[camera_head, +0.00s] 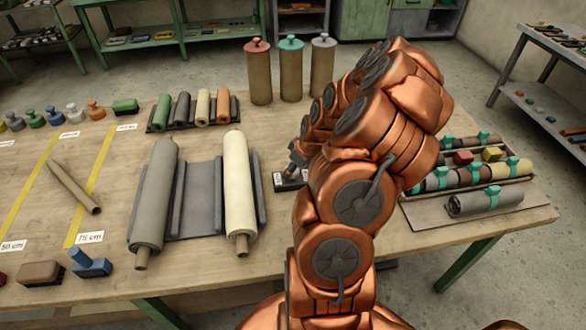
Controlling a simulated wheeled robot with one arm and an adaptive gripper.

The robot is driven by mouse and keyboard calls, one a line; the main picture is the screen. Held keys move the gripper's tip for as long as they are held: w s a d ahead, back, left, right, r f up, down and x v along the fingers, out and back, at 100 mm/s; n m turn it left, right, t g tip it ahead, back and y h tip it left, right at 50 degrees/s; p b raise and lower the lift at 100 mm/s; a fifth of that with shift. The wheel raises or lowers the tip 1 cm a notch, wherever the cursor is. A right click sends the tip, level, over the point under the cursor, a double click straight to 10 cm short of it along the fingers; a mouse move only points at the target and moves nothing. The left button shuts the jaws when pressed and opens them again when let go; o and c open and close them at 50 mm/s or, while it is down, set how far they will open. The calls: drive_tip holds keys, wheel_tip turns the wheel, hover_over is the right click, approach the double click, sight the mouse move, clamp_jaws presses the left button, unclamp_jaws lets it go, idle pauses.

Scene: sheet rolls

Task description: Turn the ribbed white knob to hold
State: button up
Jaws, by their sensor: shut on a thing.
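A small dark box (289,184) with white labels lies on the table, right of the cream roll. My gripper (295,160) is small in the head view, just left of my copper arm, and reaches down onto this box. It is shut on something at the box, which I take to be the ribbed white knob. The knob itself is hidden by the gripper and arm, so its setting cannot be read. The labels are too small to read.
A grey roll (155,195) and a cream roll (239,190) lie on a dark cradle left of the box. Three capped cylinders (291,75) stand behind. A tray (421,214) of strapped rolls lies at right. Several coloured knobbed pieces (75,113) line the left back.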

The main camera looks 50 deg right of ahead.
drive_tip(key=c, duration=0.4)
